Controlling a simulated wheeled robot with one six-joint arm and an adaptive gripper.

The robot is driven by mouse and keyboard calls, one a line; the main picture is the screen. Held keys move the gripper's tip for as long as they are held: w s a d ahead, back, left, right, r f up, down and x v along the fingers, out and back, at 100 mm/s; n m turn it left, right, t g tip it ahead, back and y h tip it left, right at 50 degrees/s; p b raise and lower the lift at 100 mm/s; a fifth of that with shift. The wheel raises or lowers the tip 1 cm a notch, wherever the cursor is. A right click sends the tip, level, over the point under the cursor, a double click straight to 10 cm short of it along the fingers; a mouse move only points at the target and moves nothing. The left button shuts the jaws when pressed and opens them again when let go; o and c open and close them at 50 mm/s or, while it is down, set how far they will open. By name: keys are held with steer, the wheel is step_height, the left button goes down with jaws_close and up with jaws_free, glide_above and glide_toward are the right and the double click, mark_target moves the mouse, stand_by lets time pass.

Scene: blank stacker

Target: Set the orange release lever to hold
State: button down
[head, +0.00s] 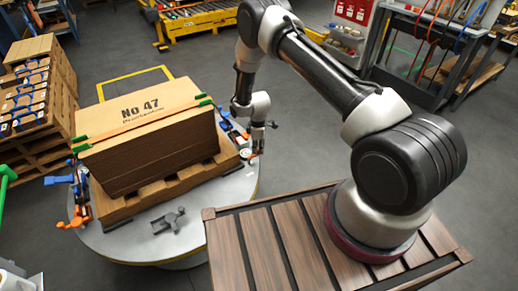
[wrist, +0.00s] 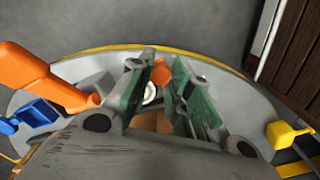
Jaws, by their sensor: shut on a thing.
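My gripper (head: 258,143) reaches down at the right edge of the round grey table, beside the cardboard stack. In the wrist view its two green-padded fingers (wrist: 160,85) are shut on a small orange piece, the tip of the orange release lever (wrist: 161,73). The fingers hide most of the lever, so its exact setting cannot be read. In the head view a bit of orange (head: 253,155) shows just under the fingertips. A pale round disc (wrist: 150,93) lies just behind the fingers.
A larger orange arm (wrist: 45,80) and a blue block (wrist: 38,112) are left in the wrist view; a yellow block (wrist: 288,134) is right. The cardboard stack (head: 150,150) on its pallet fills the table's middle. A grey bracket (head: 168,220) lies in front.

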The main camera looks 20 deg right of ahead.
steer(key=shift+w+n, duration=0.25)
steer(key=shift+n, duration=0.15)
steer(key=shift+a, duration=0.1)
steer(key=c, duration=1.3)
jaws_free()
step_height(320, 180, up, 12)
